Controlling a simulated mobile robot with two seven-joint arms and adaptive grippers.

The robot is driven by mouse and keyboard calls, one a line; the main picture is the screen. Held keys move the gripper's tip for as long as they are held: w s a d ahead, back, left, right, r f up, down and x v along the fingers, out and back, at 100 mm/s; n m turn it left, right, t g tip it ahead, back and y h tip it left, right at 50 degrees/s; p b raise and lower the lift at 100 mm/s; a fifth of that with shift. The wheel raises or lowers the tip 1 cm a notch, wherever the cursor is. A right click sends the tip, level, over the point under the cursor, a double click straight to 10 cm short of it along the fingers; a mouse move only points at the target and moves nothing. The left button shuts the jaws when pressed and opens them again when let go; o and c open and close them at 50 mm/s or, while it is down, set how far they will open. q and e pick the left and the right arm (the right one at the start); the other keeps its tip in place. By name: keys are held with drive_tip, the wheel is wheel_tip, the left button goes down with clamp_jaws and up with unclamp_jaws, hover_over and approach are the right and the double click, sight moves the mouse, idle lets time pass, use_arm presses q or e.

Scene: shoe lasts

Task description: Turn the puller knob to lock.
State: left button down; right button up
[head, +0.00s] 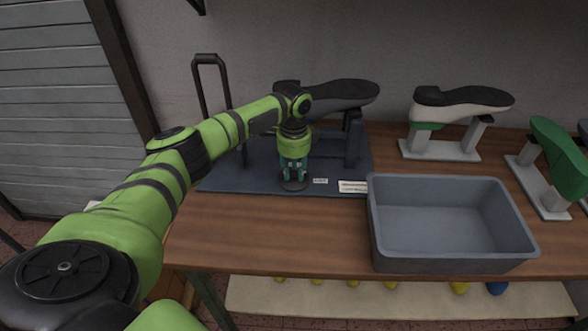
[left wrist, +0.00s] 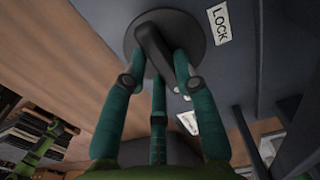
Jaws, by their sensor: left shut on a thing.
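The puller knob (head: 293,185) is a dark round plate near the front of a blue-grey base, mostly covered by my left gripper (head: 294,173) in the head view. In the left wrist view the knob (left wrist: 153,45) shows a raised dark grip bar across its disc. The teal fingers of my left gripper (left wrist: 160,75) are closed around the bar, on both its sides. A white label reading LOCK (left wrist: 217,25) is beside the disc. My right gripper is not in view.
The puller's base (head: 235,179) carries a dark shoe last (head: 345,94) on a stand. A grey bin (head: 450,262) stands to its right on the wooden table (head: 250,232). A white last (head: 455,112) and a green last (head: 556,145) stand further right. The table front left is clear.

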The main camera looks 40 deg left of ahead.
use_arm(q)
drive_tip(key=n+p, duration=0.3)
drive_tip(key=shift+d+r, duration=0.1)
drive_tip(key=shift+r, duration=0.1)
drive_tip(key=n+p, duration=0.3)
drive_tip(key=n, duration=0.1)
drive_tip(key=shift+w+d+n+p, duration=0.1)
drive_tip(key=shift+n+p, duration=0.2)
drive_tip(key=shift+p, duration=0.1)
drive_tip(key=n+p, duration=0.2)
drive_tip(key=n, duration=0.3)
drive_tip(key=shift+w+f, duration=0.15)
drive_tip(key=n+p, duration=0.1)
drive_tip(key=n, duration=0.4)
drive_tip(key=shift+w+p, duration=0.15)
drive_tip(key=shift+p, duration=0.2)
drive_tip(key=shift+n, duration=0.3)
drive_tip(key=c, duration=1)
unclamp_jaws()
drive_tip(key=shift+o, duration=0.2)
